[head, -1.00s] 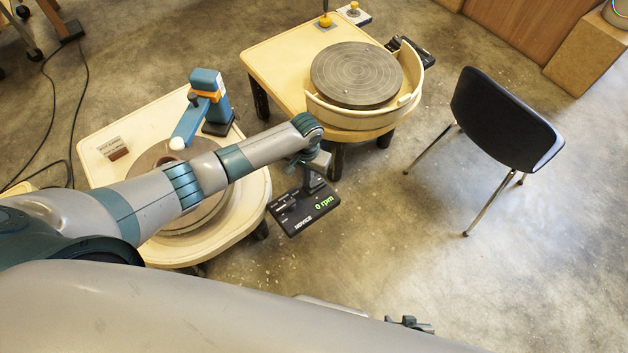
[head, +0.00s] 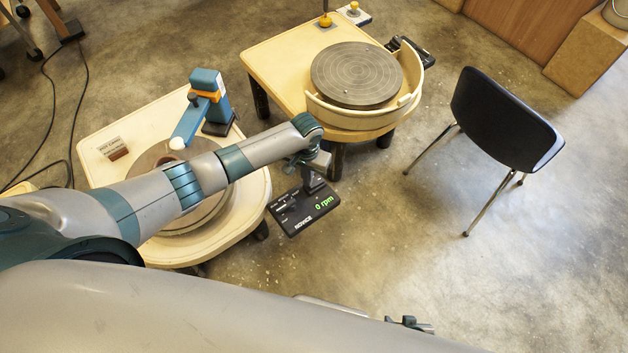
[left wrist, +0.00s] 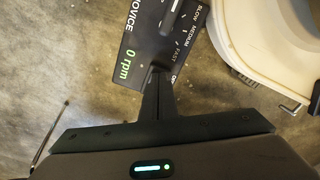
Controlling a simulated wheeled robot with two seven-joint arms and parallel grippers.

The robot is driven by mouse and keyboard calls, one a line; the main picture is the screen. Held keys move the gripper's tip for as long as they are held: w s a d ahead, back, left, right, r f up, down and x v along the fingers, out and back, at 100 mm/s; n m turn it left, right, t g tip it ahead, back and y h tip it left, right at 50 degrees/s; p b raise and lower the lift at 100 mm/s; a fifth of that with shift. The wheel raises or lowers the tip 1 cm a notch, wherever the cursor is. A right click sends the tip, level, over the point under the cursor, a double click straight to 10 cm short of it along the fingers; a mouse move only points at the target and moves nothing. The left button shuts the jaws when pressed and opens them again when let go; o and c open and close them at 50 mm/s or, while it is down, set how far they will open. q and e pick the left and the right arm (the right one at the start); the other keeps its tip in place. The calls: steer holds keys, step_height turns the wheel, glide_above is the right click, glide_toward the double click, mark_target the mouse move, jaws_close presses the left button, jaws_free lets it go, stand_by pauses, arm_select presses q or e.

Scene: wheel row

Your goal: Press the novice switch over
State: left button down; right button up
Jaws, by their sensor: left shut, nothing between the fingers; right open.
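The black control panel (head: 322,212) is beside the near wheel table. It shows a green "0 rpm" readout and the label NOVICE; it also shows in the left wrist view (left wrist: 147,38). A grey speed lever (left wrist: 172,16) lies along marks reading slow, medium and fast. I cannot clearly make out the novice switch itself; the fingers cover part of the panel's edge. My left gripper (head: 312,183) is shut and empty over the panel, its fingertips (left wrist: 158,74) at the panel's edge in the wrist view; contact cannot be told. My right gripper (head: 410,322) is open at the bottom, away from the panel.
The near cream wheel table (head: 258,190) is partly under my left arm, with a blue device (head: 217,110) on it. A second wheel table (head: 272,55) stands behind. A black chair (head: 505,120) is at right. The floor between is clear.

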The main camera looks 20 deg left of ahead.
arm_select(q)
steer(key=shift+f+b, duration=0.5)
steer(key=shift+f, duration=0.45)
stand_by(0.4)
steer(key=shift+r+p, duration=0.2)
steer(key=shift+p, duration=0.3)
stand_by(0.3)
steer(key=shift+s+a, duration=0.1)
stand_by(0.4)
steer(key=shift+s+a+r+p, duration=0.2)
steer(key=shift+s+a+p, duration=0.15)
steer(key=shift+p, duration=0.45)
steer(key=shift+s+a+r+p, duration=0.1)
steer(key=shift+s+a+p, duration=0.45)
steer(key=shift+s+p, duration=0.3)
steer(key=shift+s+a+r+p, duration=0.1)
steer(key=shift+s+a+p, duration=0.55)
steer(key=shift+p, duration=0.25)
steer(key=shift+s+a+p, duration=0.15)
steer(key=shift+s+p, duration=0.2)
steer(key=shift+s+a+f, duration=0.1)
steer(key=shift+f, duration=0.05)
steer(key=shift+s, duration=0.1)
